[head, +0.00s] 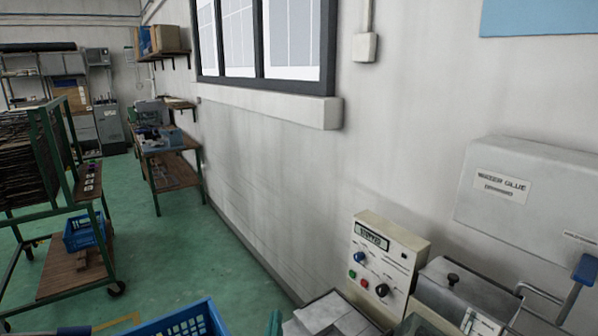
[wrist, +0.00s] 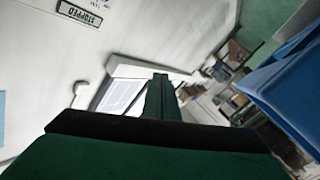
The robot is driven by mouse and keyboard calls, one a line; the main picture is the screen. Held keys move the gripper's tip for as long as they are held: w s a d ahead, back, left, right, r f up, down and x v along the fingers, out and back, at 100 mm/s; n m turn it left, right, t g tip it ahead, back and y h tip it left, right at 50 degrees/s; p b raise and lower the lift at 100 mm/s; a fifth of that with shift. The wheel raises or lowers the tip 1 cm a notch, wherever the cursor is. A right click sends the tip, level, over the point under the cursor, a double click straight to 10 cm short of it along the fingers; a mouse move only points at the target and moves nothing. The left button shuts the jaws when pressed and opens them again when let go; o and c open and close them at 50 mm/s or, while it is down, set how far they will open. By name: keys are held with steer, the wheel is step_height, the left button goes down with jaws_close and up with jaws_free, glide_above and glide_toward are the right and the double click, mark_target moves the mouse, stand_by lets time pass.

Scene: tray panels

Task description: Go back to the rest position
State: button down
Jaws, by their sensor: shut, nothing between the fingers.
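My gripper (wrist: 160,84) shows in the wrist view as a narrow dark green pair of fingers, closed together with nothing between them. Behind the fingers is the wide dark body of my gripper at the bottom of that view. The wall, the window and part of a control panel appear tilted beyond the fingers. In the head view, a small green piece shows at the bottom edge beside the blue crate; I cannot tell if it is part of my gripper.
A blue crate (head: 185,322) stands low in the head view; blue plastic is close at right in the wrist view. A control panel (head: 384,262) reading "STOPPED" and a glue machine (head: 530,190) stand at right. A green rack trolley (head: 60,215) is at left. Green floor (head: 190,250) between is clear.

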steer(key=s+d+f+m+g+y, duration=0.1)
steer(key=s+f, duration=0.7)
steer(key=s, duration=0.2)
steer(key=s+d+f+y, duration=0.1)
steer(key=s+f, duration=0.7)
steer(key=s, duration=0.3)
steer(key=s+d+f+m+g, duration=0.1)
steer(key=s+m, duration=0.1)
steer(key=s, duration=0.7)
steer(key=s+d+f+m+h, duration=0.1)
steer(key=s+f+m, duration=0.1)
steer(key=s, duration=0.8)
steer(key=shift+d+g, duration=0.4)
steer(key=shift+s+f, duration=0.1)
steer(key=shift+s, duration=0.05)
steer(key=shift+w, duration=0.2)
